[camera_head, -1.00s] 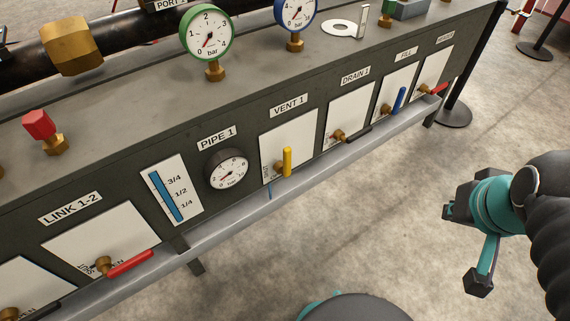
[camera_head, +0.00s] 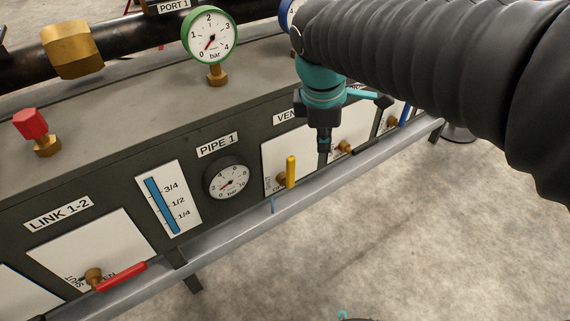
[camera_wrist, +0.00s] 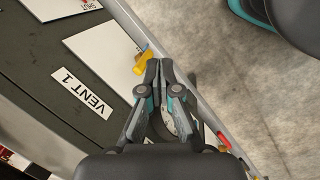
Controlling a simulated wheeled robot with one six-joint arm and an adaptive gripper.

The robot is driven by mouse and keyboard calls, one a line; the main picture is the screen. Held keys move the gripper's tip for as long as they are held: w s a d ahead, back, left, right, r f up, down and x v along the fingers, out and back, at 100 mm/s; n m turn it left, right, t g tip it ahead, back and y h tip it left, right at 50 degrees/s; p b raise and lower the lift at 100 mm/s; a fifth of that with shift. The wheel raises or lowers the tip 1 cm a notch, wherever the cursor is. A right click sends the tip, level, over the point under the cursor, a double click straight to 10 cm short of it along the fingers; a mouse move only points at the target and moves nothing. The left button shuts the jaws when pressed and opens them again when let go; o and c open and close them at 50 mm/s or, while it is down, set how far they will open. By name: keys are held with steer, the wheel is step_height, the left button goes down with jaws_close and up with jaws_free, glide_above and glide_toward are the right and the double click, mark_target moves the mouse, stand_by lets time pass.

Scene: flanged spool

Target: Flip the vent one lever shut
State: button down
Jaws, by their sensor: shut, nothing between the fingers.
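The vent one lever is a yellow handle (camera_head: 291,172) on a brass valve, in front of a white plate (camera_head: 272,160) under the partly covered VENT 1 label. It stands about upright in the head view. My gripper (camera_head: 323,163) points down just to the right of the lever, in front of the panel, its fingers together and empty. In the wrist view the yellow lever (camera_wrist: 141,64) lies just left of my fingertips (camera_wrist: 158,62). I cannot tell whether they touch it. The VENT 1 label (camera_wrist: 82,94) shows whole there.
The drain valve (camera_head: 346,147) is just right of my gripper. The PIPE 1 gauge (camera_head: 226,178) and a blue level strip (camera_head: 163,204) are to the left. A grey rail (camera_head: 230,222) runs below the panel. The floor (camera_head: 400,250) in front is clear.

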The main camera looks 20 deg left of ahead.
steer(key=s+a+f+n, duration=0.1)
steer(key=a+f+n, duration=0.1)
steer(key=a+n, duration=0.2)
steer(key=s+a+f+n+h+b, duration=0.1)
steer(key=a+f+n, duration=0.1)
steer(key=a, duration=0.7)
steer(key=shift+s+a+f+n, duration=0.25)
steer(key=shift+s+n, duration=0.1)
steer(key=shift+n, duration=0.55)
steer(key=w+d+f+b, duration=0.3)
steer(key=w+f, duration=0.2)
steer(key=f, duration=0.4)
steer(key=shift+w+d+f, duration=0.15)
steer(key=shift+d+f, duration=0.2)
steer(key=shift+r, duration=0.15)
